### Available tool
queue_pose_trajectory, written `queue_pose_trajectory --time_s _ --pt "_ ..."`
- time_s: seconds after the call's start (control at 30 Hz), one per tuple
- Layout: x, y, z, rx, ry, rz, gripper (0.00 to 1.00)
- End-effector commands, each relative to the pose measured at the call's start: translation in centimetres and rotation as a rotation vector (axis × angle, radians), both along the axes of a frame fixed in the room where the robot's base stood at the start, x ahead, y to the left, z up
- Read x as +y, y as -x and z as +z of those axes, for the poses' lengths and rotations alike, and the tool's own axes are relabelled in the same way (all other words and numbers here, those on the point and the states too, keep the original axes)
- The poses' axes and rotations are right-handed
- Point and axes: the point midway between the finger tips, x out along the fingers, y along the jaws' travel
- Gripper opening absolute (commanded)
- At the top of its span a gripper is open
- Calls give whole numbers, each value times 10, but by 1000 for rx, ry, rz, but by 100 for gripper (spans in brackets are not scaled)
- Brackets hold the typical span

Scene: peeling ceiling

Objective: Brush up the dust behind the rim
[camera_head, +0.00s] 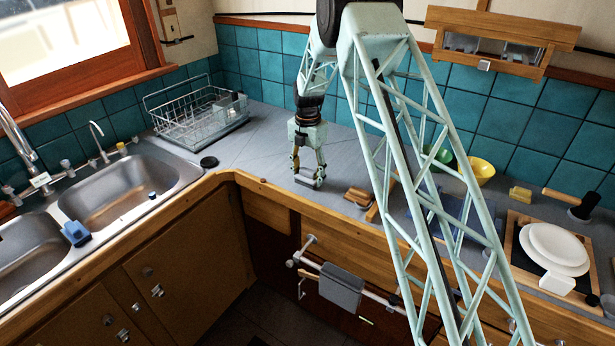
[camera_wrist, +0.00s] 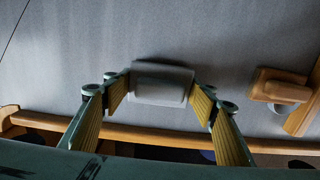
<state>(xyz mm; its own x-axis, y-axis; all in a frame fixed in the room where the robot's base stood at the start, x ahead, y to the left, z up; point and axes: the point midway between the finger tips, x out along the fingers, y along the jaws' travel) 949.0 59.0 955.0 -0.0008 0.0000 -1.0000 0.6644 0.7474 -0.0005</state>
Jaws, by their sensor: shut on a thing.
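My gripper (camera_head: 309,178) is low over the grey counter, just behind its wooden front rim (camera_head: 328,216). In the wrist view, its yellow-padded fingers (camera_wrist: 160,92) are shut on the two ends of a pale grey block (camera_wrist: 160,80). The block has a darker grey front part; whether it has bristles cannot be seen. It is at or close to the counter surface; contact cannot be told. The wooden rim (camera_wrist: 165,140) runs across the lower wrist view, nearer than the block. I cannot make out any dust.
Wooden pieces (camera_wrist: 285,88) lie right of my gripper. A wire dish rack (camera_head: 200,120) stands back left, beside the sink (camera_head: 130,190). Green and yellow (camera_head: 482,171) bowls and a board with white plates (camera_head: 555,245) are right. A grey cloth (camera_head: 341,287) hangs below the rim.

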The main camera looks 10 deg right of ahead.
Motion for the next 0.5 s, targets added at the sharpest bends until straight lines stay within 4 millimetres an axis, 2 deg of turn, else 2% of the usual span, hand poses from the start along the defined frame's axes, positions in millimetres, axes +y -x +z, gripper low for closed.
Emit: queue_pose_trajectory --time_s 0.5 --pt "-26 24 -1 1 0 -1 29"
